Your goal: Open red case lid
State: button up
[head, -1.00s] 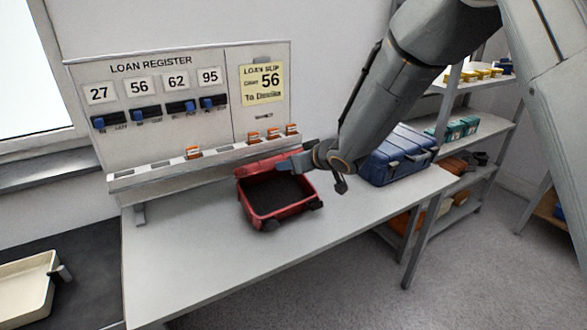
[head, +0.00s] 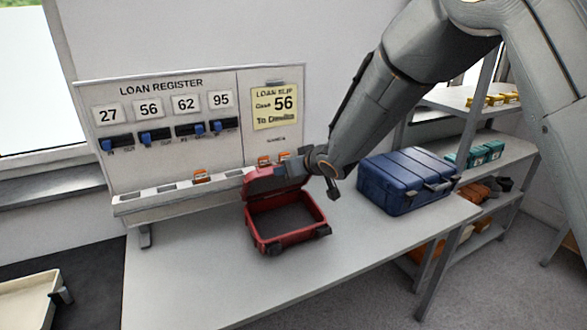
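The red case (head: 287,241) sits on the grey table near its back edge, below the loan register. Its lid (head: 276,181) is raised and stands up at the back, so the dark empty inside shows. My gripper (head: 284,167) is at the lid's upper right edge, touching or very close to it; I cannot tell which. Its fingers are small and partly lost against the lid and the register ledge, so their opening does not show.
A closed blue case (head: 405,181) stands to the right on the table (head: 190,277). The loan register board (head: 186,130) with number cards and a ledge of orange tags stands behind. Shelves (head: 500,150) are at the right. The table's front left is clear.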

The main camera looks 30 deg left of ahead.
jog(key=shift+w+a+r, duration=0.1)
jog(key=shift+r, duration=0.15)
dwell(0.4)
jog(key=o, duration=1.5)
jog(key=shift+f, duration=0.1)
jog(key=shift+b+v, duration=0.9)
jog(key=shift+v, duration=3.05)
